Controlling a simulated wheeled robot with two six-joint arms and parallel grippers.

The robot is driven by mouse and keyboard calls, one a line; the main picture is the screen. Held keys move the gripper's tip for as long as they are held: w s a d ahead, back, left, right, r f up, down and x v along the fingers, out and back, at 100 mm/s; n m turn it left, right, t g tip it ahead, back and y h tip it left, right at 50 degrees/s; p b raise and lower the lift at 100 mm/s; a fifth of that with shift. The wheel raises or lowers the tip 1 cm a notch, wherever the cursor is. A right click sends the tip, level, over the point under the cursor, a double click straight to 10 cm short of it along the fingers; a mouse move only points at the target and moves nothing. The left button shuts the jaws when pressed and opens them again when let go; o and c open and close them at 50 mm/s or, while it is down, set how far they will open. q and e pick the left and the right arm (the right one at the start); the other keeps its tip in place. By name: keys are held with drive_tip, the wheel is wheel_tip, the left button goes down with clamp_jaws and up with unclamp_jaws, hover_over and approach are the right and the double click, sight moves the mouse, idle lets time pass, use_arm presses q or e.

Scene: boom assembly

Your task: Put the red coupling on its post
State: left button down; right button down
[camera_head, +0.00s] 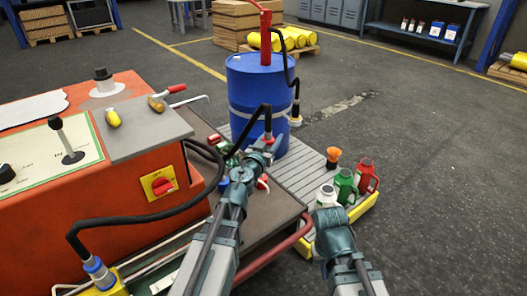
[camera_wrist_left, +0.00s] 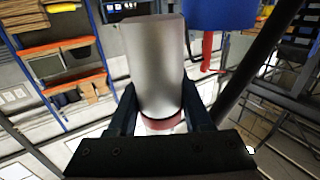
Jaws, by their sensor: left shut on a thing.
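My left gripper (camera_head: 264,146) is above the right side of the bench, in front of the blue drum. It is shut on a silver cylinder with a red band, the red coupling (camera_wrist_left: 155,65); its red part (camera_head: 268,136) shows small in the head view, at the end of a black hose (camera_head: 250,117). In the wrist view the coupling stands between both fingers (camera_wrist_left: 158,108). Small green (camera_head: 231,156), blue (camera_head: 224,184) and red (camera_head: 263,182) parts are around my left arm; I cannot tell which is the post. My right gripper (camera_head: 330,215) is low at right, its fingers unclear.
An orange machine (camera_head: 60,220) with a control panel fills the left. A blue drum (camera_head: 256,90) with a red pump (camera_head: 266,35) stands on a grey slatted platform (camera_head: 285,175). Several cans, one green (camera_head: 345,186), stand at its right corner. The floor at right is clear.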

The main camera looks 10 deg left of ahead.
use_arm(q)
drive_tip(key=w+a+f+n+y+b, duration=0.1)
drive_tip(key=w+a+f+b, duration=0.3)
drive_tip(key=w+f+b, duration=0.3)
wheel_tip(320, 180, down, 2)
drive_tip(key=shift+w+a+f+y, duration=0.1)
drive_tip(key=shift+w+a+y, duration=0.25)
drive_tip(key=shift+w, duration=0.25)
wheel_tip(320, 180, down, 6)
drive_tip(key=b, duration=0.6)
drive_tip(key=shift+f+b, duration=0.45)
drive_tip(key=shift+b, duration=0.15)
idle(0.5)
drive_tip(key=c, duration=0.6)
unclamp_jaws()
drive_tip(key=shift+s, duration=0.15)
